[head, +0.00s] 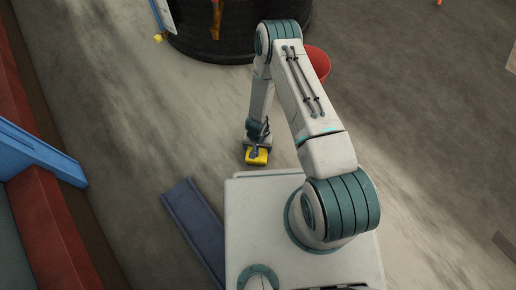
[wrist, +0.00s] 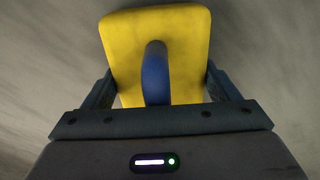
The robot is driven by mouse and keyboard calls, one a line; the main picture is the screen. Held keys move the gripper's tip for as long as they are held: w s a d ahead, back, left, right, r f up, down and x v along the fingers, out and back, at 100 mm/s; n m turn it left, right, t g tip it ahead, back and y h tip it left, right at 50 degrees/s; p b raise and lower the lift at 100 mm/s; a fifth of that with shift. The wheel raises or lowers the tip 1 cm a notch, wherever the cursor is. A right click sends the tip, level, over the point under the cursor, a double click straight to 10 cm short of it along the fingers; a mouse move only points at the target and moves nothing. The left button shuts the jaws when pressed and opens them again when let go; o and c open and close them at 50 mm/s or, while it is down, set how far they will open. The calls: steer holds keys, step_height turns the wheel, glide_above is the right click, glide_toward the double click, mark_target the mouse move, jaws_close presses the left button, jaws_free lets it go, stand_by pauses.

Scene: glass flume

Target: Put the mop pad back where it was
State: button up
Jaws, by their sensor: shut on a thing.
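The mop pad (head: 257,157) is a small yellow block, seen below the end of my arm in the head view, just beyond the front of my base. In the wrist view the yellow pad (wrist: 185,30) fills the upper middle, with a blue handle-like piece (wrist: 155,72) standing on it. My gripper (wrist: 157,90) has its two dark fingers on either side of the pad and is shut on it. In the head view the gripper (head: 257,149) points down. I cannot tell whether the pad touches the floor.
A large black round tub or tyre stack (head: 235,30) stands at the back, with a red bucket (head: 318,63) beside it. A blue beam (head: 195,225) lies left of my base. A blue ramp-like piece (head: 40,150) and red edge (head: 50,220) are at left. Floor at right is mostly clear.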

steer(key=shift+f, duration=0.1)
steer(key=o, duration=0.9)
